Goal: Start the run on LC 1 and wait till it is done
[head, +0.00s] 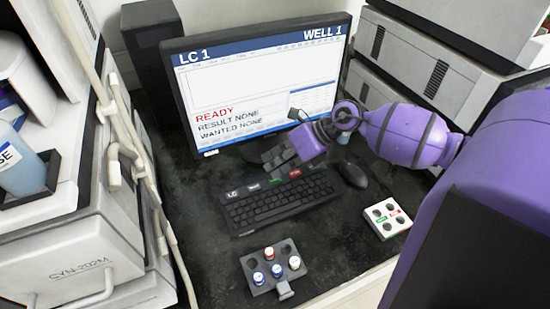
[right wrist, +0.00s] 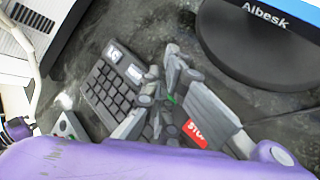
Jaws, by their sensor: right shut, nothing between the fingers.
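The monitor (head: 245,85) reads LC 1, WELL 1, READY in red, RESULT NONE and WANTED NONE. The black keyboard (head: 280,204) lies in front of it, with a white LC label at its left end. A green key (head: 275,181) and a red key (head: 294,174) are along its back edge. The red key reads STO in the right wrist view (right wrist: 195,134). My right gripper (head: 277,155) is shut and empty, pointing down near the green key. Its fingers partly hide that key in the wrist view; contact cannot be told. My left gripper is not in view.
A mouse (head: 352,174) lies right of the keyboard. A dark vial rack (head: 272,268) with several capped vials stands in front. A white block (head: 387,217) with round holes and green and red labels stands at the right. Instruments and tubing line the left side.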

